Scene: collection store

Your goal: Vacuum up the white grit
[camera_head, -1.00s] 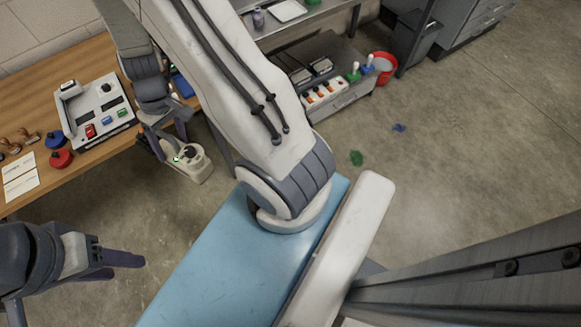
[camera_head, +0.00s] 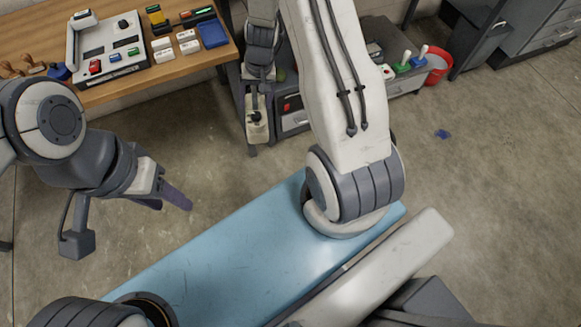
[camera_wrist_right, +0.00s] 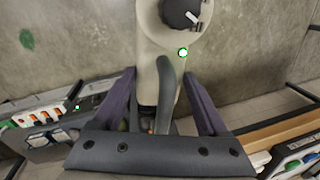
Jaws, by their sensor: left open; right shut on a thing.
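My right gripper (camera_head: 258,92) is shut on the handle of a pale hand-held vacuum (camera_head: 257,127), to the right of the wooden bench. In the right wrist view the vacuum (camera_wrist_right: 158,55) has a dark knob and a lit green lamp, with my right gripper's purple fingers (camera_wrist_right: 160,78) on either side of its dark handle. My left gripper (camera_head: 168,200) is open and empty over the floor at the left. I cannot make out the white grit in either view. The vacuum's mouth is not clearly visible.
A blue patch (camera_head: 443,134) lies on the floor at the right. A green patch (camera_wrist_right: 26,40) shows in the right wrist view. The wooden bench (camera_head: 160,75) holds several small devices. A red bucket (camera_head: 437,68) stands by grey cabinets. The middle floor is clear.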

